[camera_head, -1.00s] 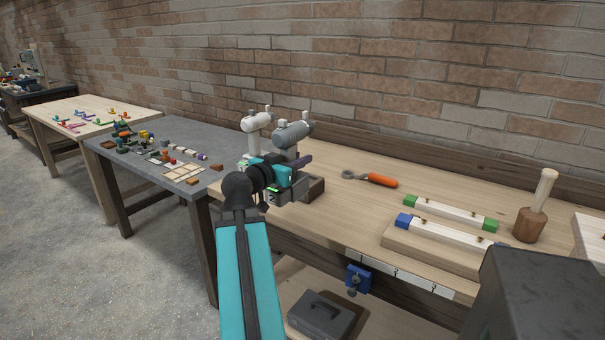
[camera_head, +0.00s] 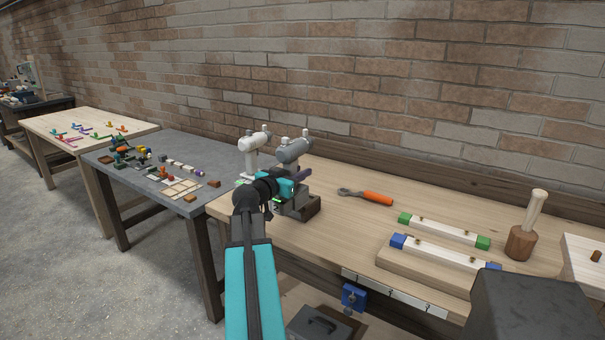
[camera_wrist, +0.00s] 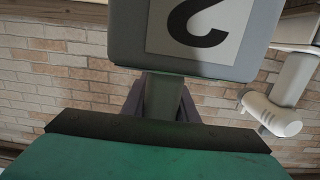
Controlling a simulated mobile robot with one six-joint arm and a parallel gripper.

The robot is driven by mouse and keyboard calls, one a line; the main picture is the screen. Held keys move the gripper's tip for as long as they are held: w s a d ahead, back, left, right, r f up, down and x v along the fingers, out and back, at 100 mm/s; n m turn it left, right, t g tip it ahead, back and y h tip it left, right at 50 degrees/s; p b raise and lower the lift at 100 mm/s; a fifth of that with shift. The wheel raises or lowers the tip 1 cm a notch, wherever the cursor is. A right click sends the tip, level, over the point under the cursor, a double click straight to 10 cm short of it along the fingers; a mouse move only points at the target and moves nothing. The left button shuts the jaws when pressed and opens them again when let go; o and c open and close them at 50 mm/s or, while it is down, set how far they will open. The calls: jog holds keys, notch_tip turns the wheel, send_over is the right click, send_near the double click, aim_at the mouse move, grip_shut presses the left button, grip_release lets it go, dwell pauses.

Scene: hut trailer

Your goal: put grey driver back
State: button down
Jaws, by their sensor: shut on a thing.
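The grey driver (camera_head: 293,150) stands upright at the near left end of the wooden bench (camera_head: 335,225). My gripper (camera_head: 290,184) is shut on its handle. In the wrist view the handle (camera_wrist: 163,100) lies between my purple fingers, and the driver's grey base (camera_wrist: 225,62) shows a white label with a dark 2.
An orange-handled tool (camera_head: 375,198) lies on the bench to the right. Farther right are white bars with green ends (camera_head: 445,230) and blue ends (camera_head: 440,251), and a wooden mallet (camera_head: 522,240). A grey table (camera_head: 200,150) with small parts adjoins on the left. A brick wall stands behind.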

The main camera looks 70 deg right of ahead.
jog(key=w+d+p, duration=0.1)
jog(key=d+p, duration=0.1)
jog(key=d, duration=0.6)
jog(key=shift+w+f, duration=0.25)
jog(key=shift+f, duration=0.05)
jog(key=shift+f, duration=0.1)
notch_tip(320, 180, down, 3)
jog(key=shift+f+p, duration=0.15)
jog(key=shift+p, duration=0.35)
jog(key=shift+f+b, duration=0.2)
jog(key=shift+b, duration=0.15)
jog(key=c, duration=1.4)
grip_release()
jog(key=shift+r+p, duration=0.2)
jog(key=shift+p, duration=0.2)
